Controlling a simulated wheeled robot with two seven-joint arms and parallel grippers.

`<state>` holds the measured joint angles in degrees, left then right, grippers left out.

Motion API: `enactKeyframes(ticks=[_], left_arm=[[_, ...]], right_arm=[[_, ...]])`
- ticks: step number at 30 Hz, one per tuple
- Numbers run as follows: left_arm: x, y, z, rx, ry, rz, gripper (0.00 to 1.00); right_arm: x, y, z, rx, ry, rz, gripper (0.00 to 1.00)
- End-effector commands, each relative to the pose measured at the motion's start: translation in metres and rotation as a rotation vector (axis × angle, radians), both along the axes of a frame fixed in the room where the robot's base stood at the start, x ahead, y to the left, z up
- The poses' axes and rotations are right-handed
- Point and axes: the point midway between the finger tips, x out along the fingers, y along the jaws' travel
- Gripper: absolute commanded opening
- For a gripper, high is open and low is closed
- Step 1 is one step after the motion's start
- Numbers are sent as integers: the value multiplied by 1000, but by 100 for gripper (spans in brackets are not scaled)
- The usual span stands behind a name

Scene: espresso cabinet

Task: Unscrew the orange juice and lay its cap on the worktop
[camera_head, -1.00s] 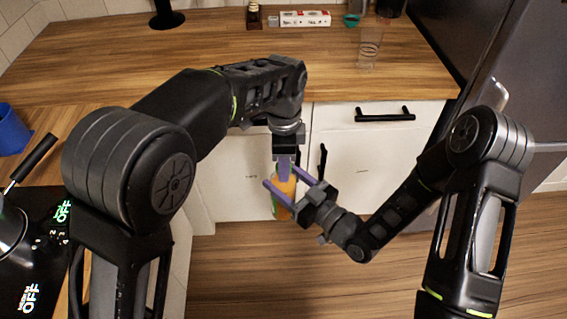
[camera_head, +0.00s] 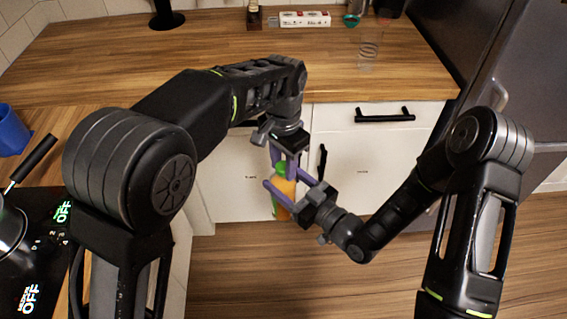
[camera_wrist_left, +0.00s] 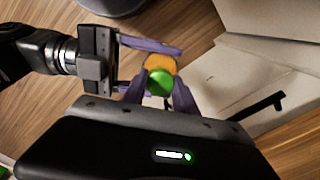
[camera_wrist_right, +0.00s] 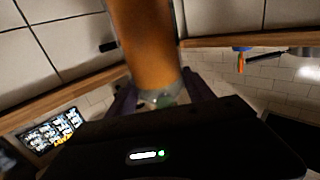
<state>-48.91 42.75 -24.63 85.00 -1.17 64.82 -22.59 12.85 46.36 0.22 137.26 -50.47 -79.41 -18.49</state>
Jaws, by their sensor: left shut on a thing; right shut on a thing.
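The orange juice bottle (camera_head: 285,187) is held upright in the air in front of the white cabinet. My right gripper (camera_head: 279,192) is shut on its body from the right side; the orange body also fills the top middle of the right wrist view (camera_wrist_right: 145,40). My left gripper (camera_head: 283,164) points down at the bottle's top. In the left wrist view its purple fingers (camera_wrist_left: 161,88) are shut on the green cap (camera_wrist_left: 160,82), which sits over the orange bottle (camera_wrist_left: 159,63). I cannot tell how far the cap is turned.
The wooden worktop (camera_head: 215,50) is mostly clear in the middle. A glass (camera_head: 369,48), a white box (camera_head: 305,19) and a small dark bottle (camera_head: 254,17) stand towards its back and right. A cooktop with a pan (camera_head: 12,228) and a blue container (camera_head: 12,130) are at left.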

Motion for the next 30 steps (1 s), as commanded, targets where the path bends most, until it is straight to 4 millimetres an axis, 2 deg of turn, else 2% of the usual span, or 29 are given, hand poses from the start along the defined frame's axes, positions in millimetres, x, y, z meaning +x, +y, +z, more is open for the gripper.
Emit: enactKeyframes(ticks=[14,15,23,30], left_arm=[[0,0,1,0,-1,-3,0],[0,0,1,0,-1,-3,35],[0,0,1,0,0,-2,56],[0,0,1,0,0,-1,56]], right_arm=[[0,0,0,-1,-1,1,0],[0,0,0,-1,-1,1,0],[0,0,1,1,-2,1,0],[0,0,1,1,-3,1,0]])
